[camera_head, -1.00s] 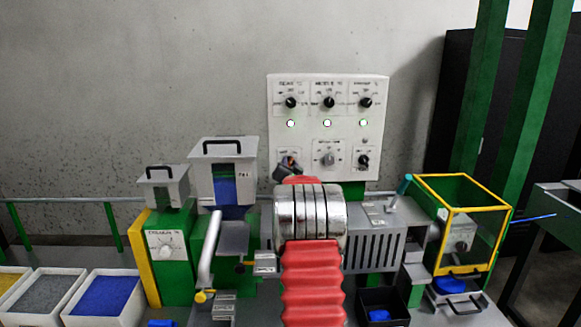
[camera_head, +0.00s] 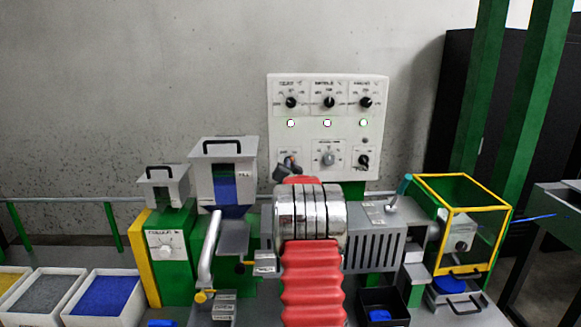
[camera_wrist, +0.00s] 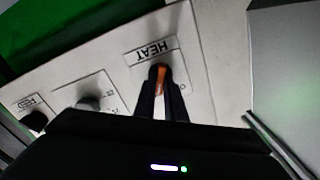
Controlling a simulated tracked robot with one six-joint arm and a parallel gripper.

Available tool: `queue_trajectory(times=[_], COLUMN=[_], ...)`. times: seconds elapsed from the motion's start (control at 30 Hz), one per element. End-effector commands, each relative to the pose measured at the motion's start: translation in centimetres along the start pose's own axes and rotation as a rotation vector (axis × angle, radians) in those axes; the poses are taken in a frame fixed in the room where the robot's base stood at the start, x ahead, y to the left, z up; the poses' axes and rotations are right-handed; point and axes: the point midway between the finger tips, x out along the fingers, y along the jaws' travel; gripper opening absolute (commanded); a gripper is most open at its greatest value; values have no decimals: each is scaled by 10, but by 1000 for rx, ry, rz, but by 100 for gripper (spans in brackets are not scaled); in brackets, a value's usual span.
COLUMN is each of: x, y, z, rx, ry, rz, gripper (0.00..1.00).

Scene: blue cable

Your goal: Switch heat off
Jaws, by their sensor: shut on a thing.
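The white control panel (camera_head: 328,128) stands at the back centre with knobs and small lights. Its HEAT switch sits at the lower left of the panel. In the wrist view the HEAT label (camera_wrist: 151,51) shows upside down, and an orange-red switch knob (camera_wrist: 160,76) shows between the dark fingers. My gripper (camera_wrist: 160,88) is shut on this knob. In the head view my gripper (camera_head: 289,166) shows as a small dark shape at the panel's lower left, with most of the knob hidden. My red and silver arm fills the lower centre.
A grey knob (camera_head: 327,158) and a black knob (camera_head: 363,161) sit right of the HEAT switch. A lidded hopper (camera_head: 224,160) stands left of the panel. A yellow-framed box (camera_head: 462,222) stands at the right. Bins of granules (camera_head: 103,297) are at the lower left.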

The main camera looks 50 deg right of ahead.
Motion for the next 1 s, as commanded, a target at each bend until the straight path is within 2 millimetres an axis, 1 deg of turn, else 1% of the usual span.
queue_trajectory(times=[0.17, 0.37, 0.57, 1.0], x=[0, 0, 0, 0], y=[1, 0, 0, -1], z=[0, 0, 0, 1], rx=[-51, -165, -329, -742], ry=[0, -1, -1, -1], rz=[1, 1, 2, 1], gripper=[0, 0, 0, 0])
